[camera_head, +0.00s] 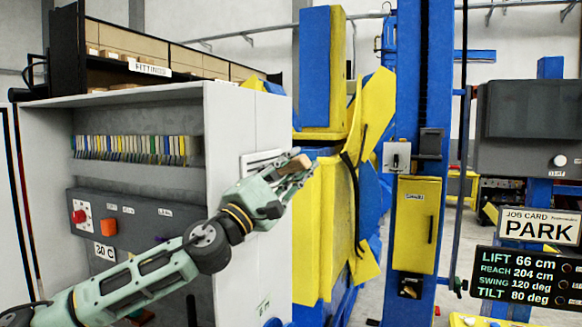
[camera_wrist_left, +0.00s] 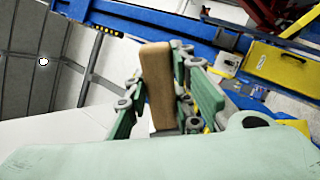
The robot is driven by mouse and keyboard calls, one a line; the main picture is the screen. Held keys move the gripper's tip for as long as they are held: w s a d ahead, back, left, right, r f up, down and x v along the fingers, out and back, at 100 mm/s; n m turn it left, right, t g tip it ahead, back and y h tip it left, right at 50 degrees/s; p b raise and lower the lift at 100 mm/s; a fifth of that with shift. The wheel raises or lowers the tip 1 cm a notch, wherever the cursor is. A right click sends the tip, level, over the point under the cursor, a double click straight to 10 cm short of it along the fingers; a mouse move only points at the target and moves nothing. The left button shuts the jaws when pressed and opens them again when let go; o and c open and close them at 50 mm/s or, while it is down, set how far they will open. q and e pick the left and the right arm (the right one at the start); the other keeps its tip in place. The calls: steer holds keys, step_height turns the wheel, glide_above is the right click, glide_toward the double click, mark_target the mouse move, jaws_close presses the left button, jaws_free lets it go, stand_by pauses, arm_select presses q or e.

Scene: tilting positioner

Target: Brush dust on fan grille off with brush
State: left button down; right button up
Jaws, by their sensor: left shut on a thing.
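My left gripper (camera_head: 292,172) is shut on the brush (camera_head: 301,162), whose brown wooden part shows between the fingers. In the left wrist view, the brush (camera_wrist_left: 157,85) stands up between the green fingers of the gripper (camera_wrist_left: 160,100); its bristles cannot be made out. The fan grille (camera_head: 259,161) is a pale, slotted panel on the right side wall of the grey cabinet. The gripper and brush appear just right of it in the head view; I cannot tell whether the brush touches it. The gripper partly covers the grille, and dust cannot be made out. My right gripper is not in view.
The open grey cabinet (camera_head: 225,117) has a red button (camera_head: 79,216) and an orange block (camera_head: 108,227) inside. A yellow and blue machine (camera_head: 318,225) stands close behind the gripper. A blue column (camera_head: 435,75) with a yellow box (camera_head: 416,225) stands further right.

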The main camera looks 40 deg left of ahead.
arm_select(q)
steer(key=shift+w+a+f, duration=0.1)
steer(key=shift+w+a, duration=0.05)
steer(key=shift+w, duration=0.35)
steer(key=shift+w+a, duration=0.15)
steer(key=shift+w, duration=0.3)
steer(key=w, duration=0.2)
steer(key=w+a, duration=0.1)
steer(key=shift+w, duration=0.35)
steer(key=shift+d, duration=0.1)
steer(key=shift+w+d, duration=0.2)
steer(key=shift+d, duration=0.75)
steer(key=shift+w+d, duration=0.2)
steer(key=shift+d, duration=0.8)
steer(key=shift+w+d, duration=0.2)
steer(key=shift+d, duration=0.75)
